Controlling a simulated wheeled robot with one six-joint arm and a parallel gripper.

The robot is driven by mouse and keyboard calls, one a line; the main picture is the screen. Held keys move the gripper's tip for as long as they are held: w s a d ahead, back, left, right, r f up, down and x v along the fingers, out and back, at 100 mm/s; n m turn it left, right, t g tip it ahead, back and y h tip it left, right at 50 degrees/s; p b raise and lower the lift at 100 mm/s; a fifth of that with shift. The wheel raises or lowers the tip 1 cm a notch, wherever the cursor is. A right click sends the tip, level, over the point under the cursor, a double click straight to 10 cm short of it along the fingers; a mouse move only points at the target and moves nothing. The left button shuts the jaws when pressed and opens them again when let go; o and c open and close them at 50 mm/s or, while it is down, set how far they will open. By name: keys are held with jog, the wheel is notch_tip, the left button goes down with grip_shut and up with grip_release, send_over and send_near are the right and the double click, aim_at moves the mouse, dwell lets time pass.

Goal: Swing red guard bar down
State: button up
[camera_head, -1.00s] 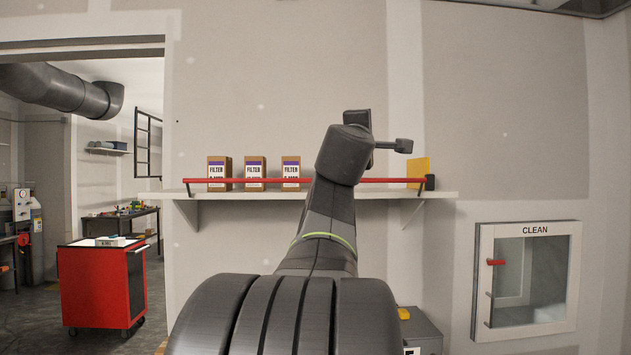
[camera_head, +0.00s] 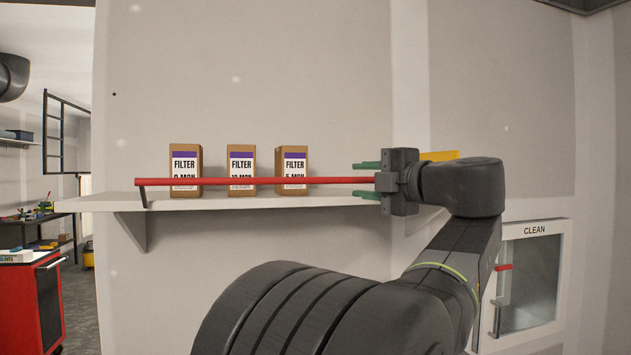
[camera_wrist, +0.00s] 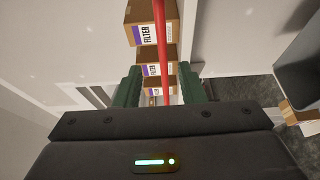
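The red guard bar (camera_head: 260,182) runs level along the front of the wall shelf, crossing in front of the filter boxes. Its left end has a dark bracket at the shelf; its right end is hidden behind my gripper. My gripper (camera_head: 362,180) is at the bar's right part, with green fingers pointing left, one above and one below the bar. It is open. In the wrist view the bar (camera_wrist: 162,45) passes between the two green fingers, with a gap visible on each side.
Three filter boxes (camera_head: 240,171) stand on the shelf (camera_head: 230,203) behind the bar. A yellow object (camera_head: 440,155) is partly hidden behind my gripper. A "CLEAN" wall cabinet (camera_head: 530,285) is at right. A red cart (camera_head: 30,300) is at lower left.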

aim_at(327, 181)
jog(key=p+x, duration=0.3)
jog(key=x, duration=1)
jog(key=shift+w+a+f, duration=0.1)
jog(key=shift+a+f, duration=0.05)
jog(key=shift+a, duration=0.1)
jog(key=shift+c, duration=0.3)
grip_shut()
